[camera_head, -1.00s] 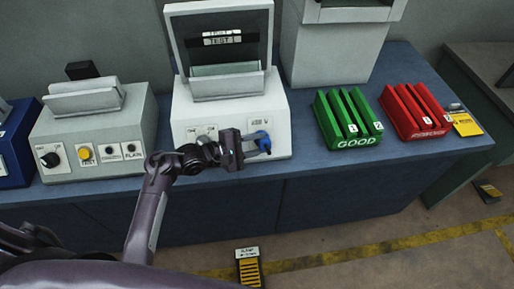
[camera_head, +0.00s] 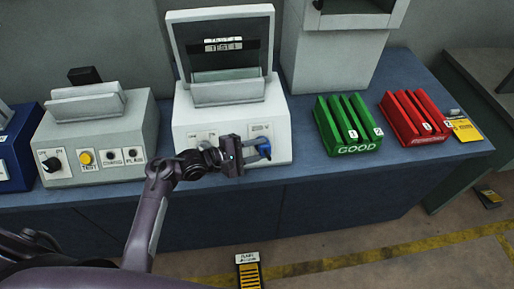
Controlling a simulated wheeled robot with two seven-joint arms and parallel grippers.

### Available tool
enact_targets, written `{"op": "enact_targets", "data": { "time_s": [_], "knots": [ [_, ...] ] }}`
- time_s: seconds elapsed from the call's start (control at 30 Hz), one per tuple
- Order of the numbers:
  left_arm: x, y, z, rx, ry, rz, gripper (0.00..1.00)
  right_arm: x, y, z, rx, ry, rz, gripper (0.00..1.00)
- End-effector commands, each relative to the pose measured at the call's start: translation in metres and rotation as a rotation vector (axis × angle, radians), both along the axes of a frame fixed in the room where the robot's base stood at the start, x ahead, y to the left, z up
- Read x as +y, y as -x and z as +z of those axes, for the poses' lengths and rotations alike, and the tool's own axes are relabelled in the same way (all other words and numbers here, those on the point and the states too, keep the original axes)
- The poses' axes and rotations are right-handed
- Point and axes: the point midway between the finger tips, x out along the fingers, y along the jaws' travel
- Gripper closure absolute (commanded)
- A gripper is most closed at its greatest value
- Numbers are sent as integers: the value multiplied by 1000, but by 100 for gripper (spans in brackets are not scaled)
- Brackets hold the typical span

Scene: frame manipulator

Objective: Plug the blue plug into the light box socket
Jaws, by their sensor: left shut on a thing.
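The light box (camera_head: 187,122) is the white box with a raised dark panel, standing at the middle of the bench. My left gripper (camera_head: 258,149) is at the lower right of its front face. It is shut on the blue plug (camera_head: 265,150), which shows as a small blue patch at the fingertips. The fingers and the plug cover the socket area below a small label (camera_head: 260,130), so I cannot tell whether the plug is in the socket. My right gripper is not in view.
A grey control box (camera_head: 95,140) with knob and buttons stands to the left. A green GOOD rack (camera_head: 357,149) and a red rack (camera_head: 428,138) stand to the right, with a yellow card (camera_head: 465,130) beside them. Bare blue bench top lies between light box and green rack.

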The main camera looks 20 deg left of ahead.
Motion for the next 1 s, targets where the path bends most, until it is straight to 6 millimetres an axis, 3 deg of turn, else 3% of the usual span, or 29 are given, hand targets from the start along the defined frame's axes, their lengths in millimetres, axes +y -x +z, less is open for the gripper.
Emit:
{"op": "enact_targets", "data": {
  "time_s": [1.0],
  "knots": [
    [1, 0, 2, -2, 0, 0, 89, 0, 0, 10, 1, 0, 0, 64]
  ]
}}
